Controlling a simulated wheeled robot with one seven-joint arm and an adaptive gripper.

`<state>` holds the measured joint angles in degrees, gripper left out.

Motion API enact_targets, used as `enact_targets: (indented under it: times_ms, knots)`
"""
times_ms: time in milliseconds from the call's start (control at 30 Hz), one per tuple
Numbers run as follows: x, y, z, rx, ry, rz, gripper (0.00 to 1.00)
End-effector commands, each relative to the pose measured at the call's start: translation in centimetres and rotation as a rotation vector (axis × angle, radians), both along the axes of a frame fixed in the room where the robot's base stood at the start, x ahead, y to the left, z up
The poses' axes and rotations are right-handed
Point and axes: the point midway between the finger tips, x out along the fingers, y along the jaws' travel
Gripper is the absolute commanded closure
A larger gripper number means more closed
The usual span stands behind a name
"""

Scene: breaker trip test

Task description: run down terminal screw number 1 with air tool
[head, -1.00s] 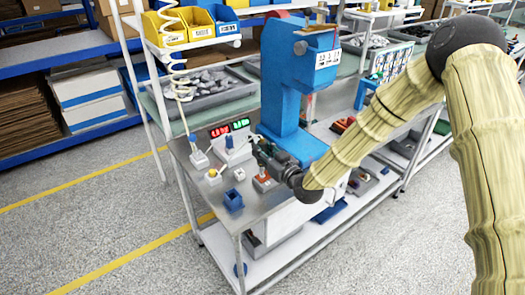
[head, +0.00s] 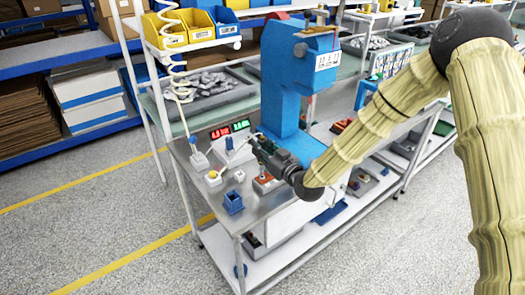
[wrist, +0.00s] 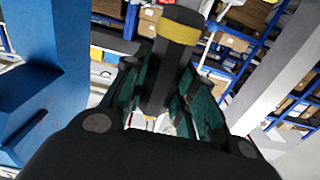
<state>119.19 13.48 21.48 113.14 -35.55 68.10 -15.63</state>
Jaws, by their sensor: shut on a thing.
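My gripper (head: 260,147) is over the steel bench, in front of the blue column. In the wrist view my gripper (wrist: 165,110) is shut on a dark cylindrical tool (wrist: 175,50) with a yellow band near its top. The tool stands up between the green-lined fingers; its lower end is hidden. In the head view the tool is too small to make out. Below the gripper is an orange-red block (head: 266,184) on the bench. A small white block (head: 239,176) lies to its left. I cannot make out terminal screw number 1.
A blue press-like column (head: 284,85) stands close behind the gripper. A display with red and green digits (head: 230,130), a yellow-topped box (head: 213,175) and a blue holder (head: 233,203) are on the bench (head: 215,215). A coiled hose (head: 176,55) hangs at left.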

Motion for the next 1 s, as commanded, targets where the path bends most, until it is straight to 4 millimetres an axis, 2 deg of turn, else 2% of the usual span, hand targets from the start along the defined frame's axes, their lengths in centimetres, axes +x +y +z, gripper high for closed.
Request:
enact_targets:
  times_ms: [33,600,1000]
  knots:
    - [0.0,0.0,0.7,0.0,-0.002,0.0,0.97]
    - [0.1,0.0,5.0,0.002,-0.005,0.0,0.97]
    - [0.1,0.0,5.2,0.002,-0.004,0.0,0.97]
